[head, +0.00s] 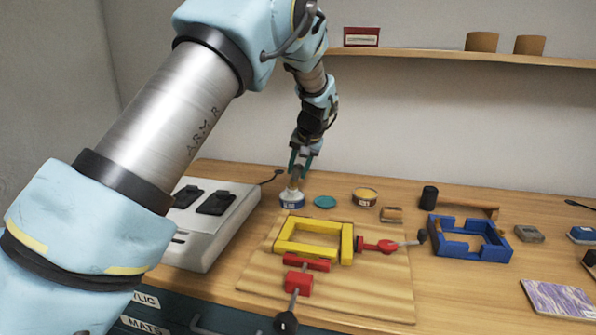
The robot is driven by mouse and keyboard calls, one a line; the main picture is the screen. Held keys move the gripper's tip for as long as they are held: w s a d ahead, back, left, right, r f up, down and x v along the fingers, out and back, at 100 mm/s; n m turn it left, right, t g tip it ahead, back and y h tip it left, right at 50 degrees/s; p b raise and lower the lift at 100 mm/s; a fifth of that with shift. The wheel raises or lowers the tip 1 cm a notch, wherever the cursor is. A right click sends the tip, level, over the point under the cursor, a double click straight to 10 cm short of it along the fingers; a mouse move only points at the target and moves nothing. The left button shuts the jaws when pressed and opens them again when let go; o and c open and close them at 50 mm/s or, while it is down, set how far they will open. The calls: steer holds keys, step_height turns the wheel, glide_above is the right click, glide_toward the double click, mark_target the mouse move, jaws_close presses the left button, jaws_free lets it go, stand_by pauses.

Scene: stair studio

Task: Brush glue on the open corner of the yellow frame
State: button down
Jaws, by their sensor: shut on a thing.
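My gripper (302,163) is shut on a brush (296,182), a short tan shape pointing down. The brush's lower end is at the mouth of a white and blue pot (291,200); whether it is inside or just above I cannot tell. A teal lid (325,202) lies flat beside the pot. The yellow frame (306,254) lies on a wooden board in front of the pot, with a separate-looking bar (347,244) at its right end. The open corner is too small to make out. Red clamps stand at its front (299,283) and right side (380,245).
A white machine (205,245) with black pads stands left. A second tin (365,197) and small block (391,214) are behind the board (345,295). A blue frame (470,252), a mallet (460,204) and a patterned book (557,298) are right. A shelf (450,57) runs above.

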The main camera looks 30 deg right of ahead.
steer(key=shift+r+p, duration=1.6)
steer(key=shift+r, duration=1.25)
